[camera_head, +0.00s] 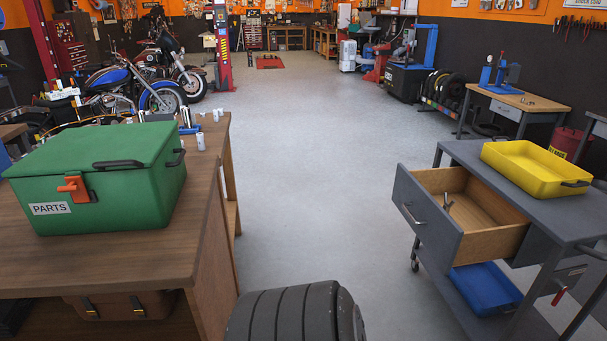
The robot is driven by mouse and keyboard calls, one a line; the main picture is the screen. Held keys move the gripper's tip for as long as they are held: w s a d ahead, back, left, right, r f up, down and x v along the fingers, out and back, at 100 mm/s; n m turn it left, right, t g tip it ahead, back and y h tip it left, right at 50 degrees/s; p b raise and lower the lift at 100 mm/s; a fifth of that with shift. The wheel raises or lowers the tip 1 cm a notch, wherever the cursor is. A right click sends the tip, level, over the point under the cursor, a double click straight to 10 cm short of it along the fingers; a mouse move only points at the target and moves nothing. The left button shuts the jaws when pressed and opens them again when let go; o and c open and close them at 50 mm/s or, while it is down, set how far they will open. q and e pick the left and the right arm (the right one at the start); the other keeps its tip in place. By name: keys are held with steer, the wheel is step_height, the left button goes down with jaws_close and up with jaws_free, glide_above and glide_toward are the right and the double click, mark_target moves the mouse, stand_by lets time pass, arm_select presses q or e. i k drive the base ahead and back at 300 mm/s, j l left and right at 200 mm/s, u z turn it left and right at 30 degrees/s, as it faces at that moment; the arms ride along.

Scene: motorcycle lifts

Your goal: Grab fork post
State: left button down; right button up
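I cannot pick out a fork post with certainty in the head view. A small grey metal piece (448,202) lies in the open wooden drawer (490,243) of the grey cart at the right; it is too small to name. Slim upright parts (186,118) stand behind the green box at the left, partly hidden by it. Neither of my grippers is in view.
A closed green PARTS box (105,205) sits on the wooden workbench (140,258). Small cans (201,141) stand at its far edge. A tire (293,316) is at bottom centre. A yellow tray (533,172) tops the grey cart (463,152). The middle floor is clear.

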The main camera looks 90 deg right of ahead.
mark_target(446, 207)
steer(key=z, duration=3.75)
steer(key=i+l, duration=0.25)
steer(key=i, duration=0.2)
